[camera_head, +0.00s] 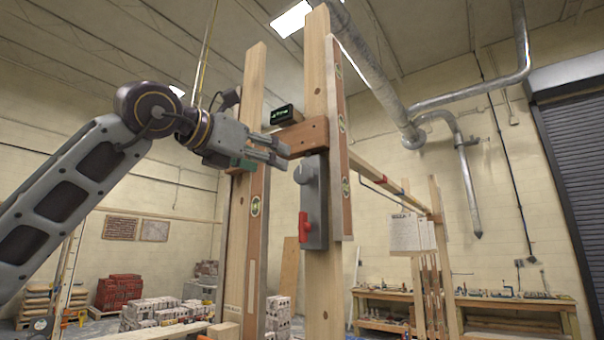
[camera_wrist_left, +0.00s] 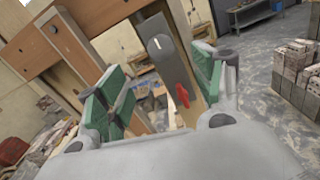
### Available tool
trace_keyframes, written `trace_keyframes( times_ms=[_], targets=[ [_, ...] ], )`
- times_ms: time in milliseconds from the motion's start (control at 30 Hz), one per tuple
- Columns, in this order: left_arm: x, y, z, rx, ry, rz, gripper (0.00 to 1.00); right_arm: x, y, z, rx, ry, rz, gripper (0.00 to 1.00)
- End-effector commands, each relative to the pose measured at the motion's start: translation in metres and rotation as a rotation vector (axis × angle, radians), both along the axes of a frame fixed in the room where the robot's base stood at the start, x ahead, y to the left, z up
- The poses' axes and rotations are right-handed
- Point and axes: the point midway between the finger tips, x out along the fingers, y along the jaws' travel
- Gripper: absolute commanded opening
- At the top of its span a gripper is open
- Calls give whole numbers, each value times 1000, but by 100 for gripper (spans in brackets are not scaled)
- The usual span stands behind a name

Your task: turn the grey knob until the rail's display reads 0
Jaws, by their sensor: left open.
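The grey knob (camera_head: 301,173) sits at the top of a grey box (camera_head: 317,200) on a wooden post; it also shows in the left wrist view (camera_wrist_left: 158,46), with a pale mark on it. Below it on the box is a red handle (camera_head: 303,226). The brown wooden rail (camera_head: 308,134) crosses the posts above the box. Its small black display (camera_head: 282,114) shows green characters too small to read. My left gripper (camera_head: 279,152) is open and empty, just left of and above the knob, apart from it. In the wrist view the box lies between its green-padded fingers. My right gripper is out of view.
Two tall wooden posts (camera_head: 254,80) stand close by, with spirit levels (camera_head: 342,120) strapped along them. Stacked bricks (camera_head: 165,310) lie on the floor behind. A workbench (camera_head: 470,301) stands at the back right. Open air surrounds the front of the box.

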Motion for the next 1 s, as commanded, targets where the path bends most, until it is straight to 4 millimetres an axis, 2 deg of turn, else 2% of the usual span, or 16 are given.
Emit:
trace_keyframes(
  times_ms=[267,600,1000],
  targets=[
    [24,-18,1,1,3,-1,67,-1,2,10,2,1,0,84],
    [60,-44,2,1,1,-1,67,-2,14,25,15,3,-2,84],
    [97,-70,2,-1,1,0,67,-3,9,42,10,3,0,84]
  ],
)
